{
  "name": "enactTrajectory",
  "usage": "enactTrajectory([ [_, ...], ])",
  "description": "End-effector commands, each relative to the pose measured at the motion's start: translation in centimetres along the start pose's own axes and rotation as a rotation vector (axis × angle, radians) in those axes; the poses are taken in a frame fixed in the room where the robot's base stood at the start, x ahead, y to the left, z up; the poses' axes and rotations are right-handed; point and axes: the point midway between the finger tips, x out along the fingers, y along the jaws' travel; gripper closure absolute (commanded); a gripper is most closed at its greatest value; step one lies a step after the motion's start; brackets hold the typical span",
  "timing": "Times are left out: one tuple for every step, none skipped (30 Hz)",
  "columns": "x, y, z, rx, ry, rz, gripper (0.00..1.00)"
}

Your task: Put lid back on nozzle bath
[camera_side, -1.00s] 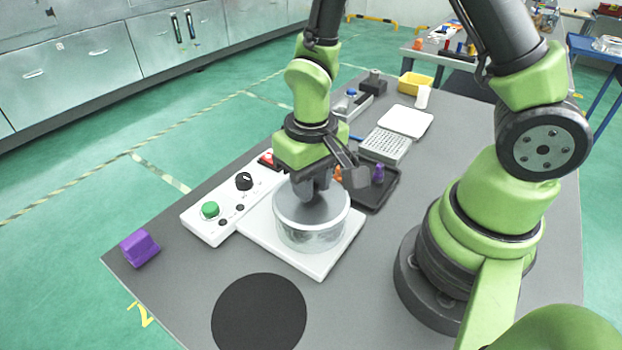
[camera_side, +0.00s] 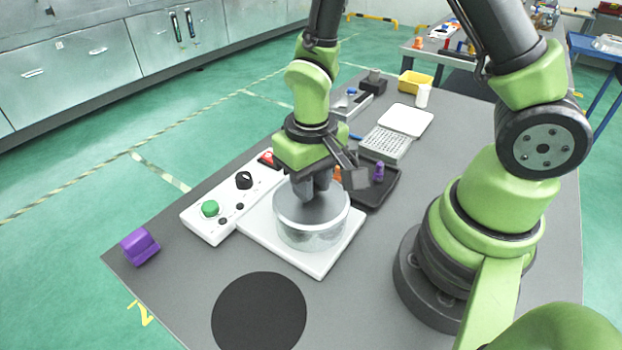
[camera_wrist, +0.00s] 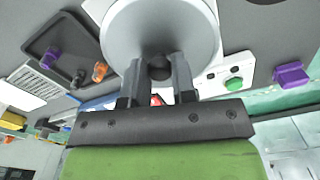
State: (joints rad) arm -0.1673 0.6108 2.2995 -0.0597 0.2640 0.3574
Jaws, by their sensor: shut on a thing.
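The nozzle bath (camera_side: 312,236) is a round silver metal vessel on a white plate with a control panel. Its grey disc lid (camera_side: 322,207) lies over the top of the bath. In the side view I cannot tell whether the lid is fully seated or slightly above the rim. My gripper (camera_side: 312,187) points down over the lid. In the wrist view my gripper (camera_wrist: 158,72) is shut on the dark round knob of the lid (camera_wrist: 158,30). The gripper's fingers partly hide the knob.
The white control panel (camera_side: 228,216) has a green button and black knob. A purple block (camera_side: 139,247) lies at the left edge. A black disc (camera_side: 258,313) lies in front. A dark tray (camera_side: 384,193) with small orange and purple pieces stands behind, near a white rack (camera_side: 387,145).

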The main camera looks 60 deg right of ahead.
Motion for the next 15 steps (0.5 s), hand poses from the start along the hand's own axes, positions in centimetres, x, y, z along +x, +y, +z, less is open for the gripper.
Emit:
enactTrajectory([
  [0.00, 0.00, 0.00, 0.000, 0.000, 0.000, 0.99],
  [0.00, 0.00, 0.00, 0.000, 0.000, 0.000, 0.99],
  [0.02, 0.00, 0.00, 0.000, 0.000, 0.000, 0.99],
  [0.04, 0.00, 0.00, 0.000, 0.000, 0.000, 0.99],
  [0.05, 0.00, -0.01, 0.000, 0.000, 0.000, 0.99],
  [0.05, 0.00, -0.01, 0.000, 0.000, 0.000, 0.99],
  [0.05, 0.00, -0.01, 0.000, 0.000, 0.000, 0.99],
  [0.05, 0.00, -0.01, 0.000, 0.000, 0.000, 0.99],
  [0.05, 0.00, -0.01, 0.000, 0.000, 0.000, 0.99],
  [0.05, 0.00, -0.01, 0.000, 0.000, 0.000, 0.99],
  [0.05, 0.00, -0.01, 0.000, 0.000, 0.000, 0.99],
  [0.05, 0.00, -0.01, 0.000, 0.000, 0.000, 0.99],
  [0.05, 0.00, -0.01, 0.000, 0.000, 0.000, 0.99],
  [0.05, -0.01, -0.01, 0.000, 0.000, 0.000, 0.68],
  [0.05, 0.00, -0.01, 0.000, 0.000, 0.000, 0.59],
])
